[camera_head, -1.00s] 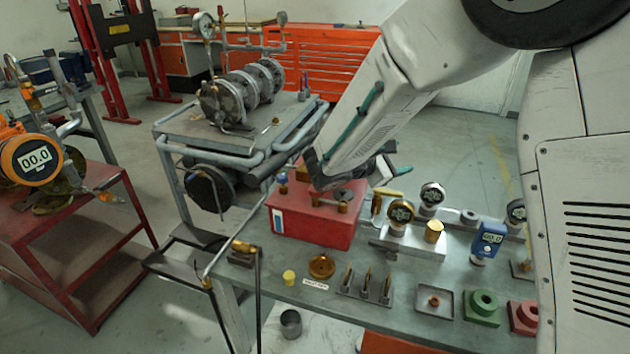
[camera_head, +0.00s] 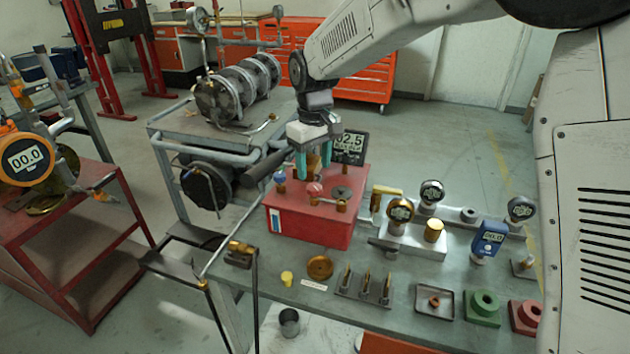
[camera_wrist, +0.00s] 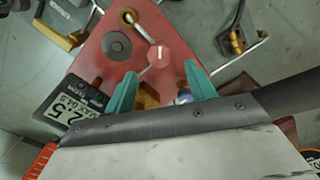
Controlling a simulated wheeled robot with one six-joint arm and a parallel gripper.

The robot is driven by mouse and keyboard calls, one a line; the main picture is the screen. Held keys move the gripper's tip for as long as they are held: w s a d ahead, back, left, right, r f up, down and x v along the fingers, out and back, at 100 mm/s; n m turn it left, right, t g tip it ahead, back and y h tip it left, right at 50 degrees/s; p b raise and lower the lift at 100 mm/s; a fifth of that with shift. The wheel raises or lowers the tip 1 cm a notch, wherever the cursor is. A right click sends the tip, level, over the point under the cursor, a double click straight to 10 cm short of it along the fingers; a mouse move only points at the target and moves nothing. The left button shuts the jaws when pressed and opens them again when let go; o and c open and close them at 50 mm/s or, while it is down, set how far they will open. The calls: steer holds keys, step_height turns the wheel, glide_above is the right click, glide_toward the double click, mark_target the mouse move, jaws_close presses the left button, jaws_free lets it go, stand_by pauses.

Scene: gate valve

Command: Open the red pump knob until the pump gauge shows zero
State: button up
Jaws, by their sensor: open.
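The red pump knob (camera_head: 314,189) sits on top of the red pump box (camera_head: 310,222). It also shows in the wrist view (camera_wrist: 159,56), with a pale line across its face. The black pump gauge (camera_head: 350,147) stands behind the box. Its display reads about 02.5, with the first digit partly hidden; 2.5 also shows in the wrist view (camera_wrist: 72,115). My gripper (camera_head: 313,170) is open, its teal fingers pointing down above the red knob. In the wrist view (camera_wrist: 160,70) the knob appears between and just beyond the fingertips. Nothing is held.
A blue knob (camera_head: 280,177) is beside the red one; in the wrist view (camera_wrist: 184,97) it is close to one finger. A dark handle (camera_head: 266,168) sticks out left. Brass and black gauges (camera_head: 399,210) and small parts fill the bench (camera_head: 375,270) to the right.

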mark_target(315, 186)
step_height(315, 186, down, 6)
steer(key=shift+r, duration=0.25)
steer(key=c, duration=1)
